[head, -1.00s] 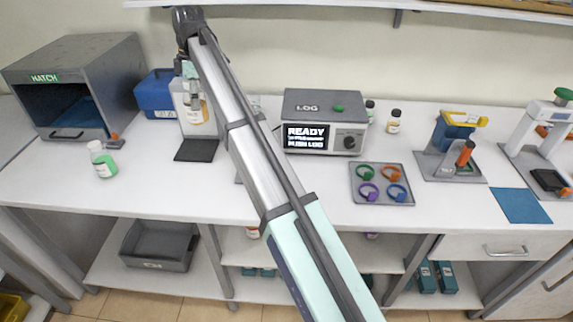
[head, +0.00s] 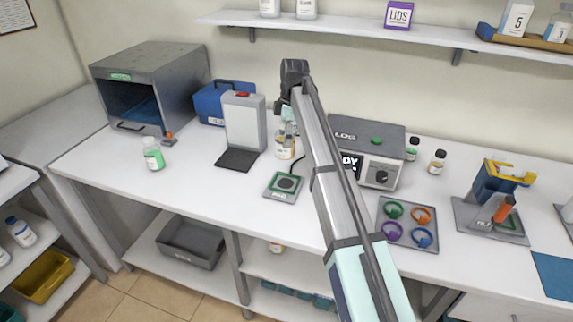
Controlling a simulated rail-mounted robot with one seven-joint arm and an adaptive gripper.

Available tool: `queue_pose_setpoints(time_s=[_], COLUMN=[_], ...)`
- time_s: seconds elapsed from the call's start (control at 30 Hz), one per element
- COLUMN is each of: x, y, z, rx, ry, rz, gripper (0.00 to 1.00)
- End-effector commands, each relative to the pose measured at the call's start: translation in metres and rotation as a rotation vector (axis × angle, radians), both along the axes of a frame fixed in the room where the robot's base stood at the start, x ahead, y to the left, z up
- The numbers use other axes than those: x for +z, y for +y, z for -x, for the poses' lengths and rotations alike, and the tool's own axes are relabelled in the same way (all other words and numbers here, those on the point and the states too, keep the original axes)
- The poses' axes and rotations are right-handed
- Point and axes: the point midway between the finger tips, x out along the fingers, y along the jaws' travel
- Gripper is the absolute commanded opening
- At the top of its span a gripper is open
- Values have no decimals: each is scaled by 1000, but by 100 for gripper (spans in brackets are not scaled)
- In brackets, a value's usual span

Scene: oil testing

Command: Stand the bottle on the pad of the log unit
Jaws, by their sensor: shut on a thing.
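The log unit (head: 372,128) is a grey box with a lit screen, partly hidden behind my arm. Its pad (head: 284,185) is a small grey-green square plate with a dark round centre, lying on the bench left of the box and joined by a cable. My gripper (head: 289,117) points down and is shut on a clear bottle (head: 285,147) with amber contents and a pale label. The bottle is upright and appears just behind the pad in the picture, apart from it. Its height above the bench is hard to tell, and my arm hides part of the gripper.
A white upright panel (head: 243,124) with a dark base stands left of the bottle. A ring tray (head: 408,243) lies right of my arm. Bench in front of the pad is clear.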

Motion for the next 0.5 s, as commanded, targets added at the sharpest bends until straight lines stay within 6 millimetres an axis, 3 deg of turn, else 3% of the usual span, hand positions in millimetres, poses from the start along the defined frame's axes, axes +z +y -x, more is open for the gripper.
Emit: queue_pose_setpoints(time_s=[0.3, 0.5], x=[-66, -84], y=[0, 0], z=[2, 0], rx=[0, 0], ry=[2, 0], rz=[0, 0], gripper=[16, 16])
